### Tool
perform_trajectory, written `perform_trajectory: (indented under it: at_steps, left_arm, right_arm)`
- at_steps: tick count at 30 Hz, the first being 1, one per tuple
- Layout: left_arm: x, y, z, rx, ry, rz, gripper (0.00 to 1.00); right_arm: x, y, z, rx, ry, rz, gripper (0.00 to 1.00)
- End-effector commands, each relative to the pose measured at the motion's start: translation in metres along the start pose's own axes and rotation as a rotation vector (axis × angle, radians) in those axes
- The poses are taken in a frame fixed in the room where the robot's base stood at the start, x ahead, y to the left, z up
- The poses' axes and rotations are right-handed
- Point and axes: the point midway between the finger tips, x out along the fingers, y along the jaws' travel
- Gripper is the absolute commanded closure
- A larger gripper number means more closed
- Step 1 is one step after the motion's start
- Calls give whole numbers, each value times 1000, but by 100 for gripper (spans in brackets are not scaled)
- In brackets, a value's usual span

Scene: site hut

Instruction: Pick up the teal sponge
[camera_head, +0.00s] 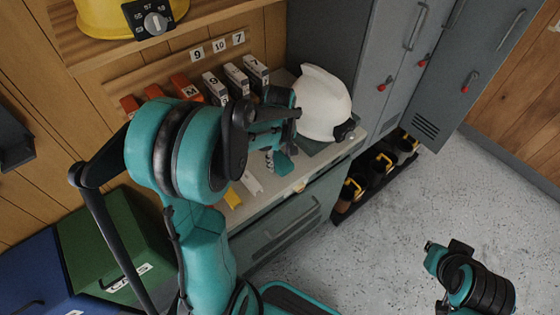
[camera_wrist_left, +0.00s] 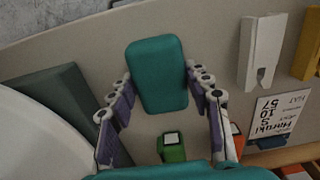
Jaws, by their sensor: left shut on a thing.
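The teal sponge (camera_wrist_left: 158,75) is a rounded block. In the left wrist view it sits between the purple-padded fingers of my left gripper (camera_wrist_left: 160,80), which is shut on it. In the head view the left gripper (camera_head: 278,145) is over the bench, beside the white helmet, and the sponge (camera_head: 284,164) shows in part below it. I cannot tell whether the sponge still touches the bench top. Part of my right arm shows at the lower right of the head view, but no fingers of its gripper can be made out.
The white helmet (camera_head: 322,104) stands close to the right of the left gripper. A small green item (camera_wrist_left: 172,148) with a pale face lies near the sponge. White (camera_wrist_left: 260,52) and yellow (camera_wrist_left: 309,45) pieces lie on the bench. Numbered binders line the back. Grey lockers (camera_head: 400,60) stand right.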

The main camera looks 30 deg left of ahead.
Motion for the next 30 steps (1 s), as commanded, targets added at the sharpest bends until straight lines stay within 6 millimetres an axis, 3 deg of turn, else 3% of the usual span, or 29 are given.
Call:
perform_trajectory:
  at_steps: [7, 12, 21, 30]
  left_arm:
    - [-16, 0, 0, 0, 0, 0, 79]
    - [-48, 0, 0, 0, 0, 0, 79]
    - [-86, -1, 72, 6, 0, 0, 79]
    - [-108, -1, 112, 1, 0, 0, 79]
  right_arm:
    - [-6, 0, -5, 0, 0, 0, 100]
    - [-19, 0, -14, 0, 0, 0, 100]
    - [-36, 0, -26, 0, 0, 0, 100]
    - [-45, 0, -32, 0, 0, 0, 100]
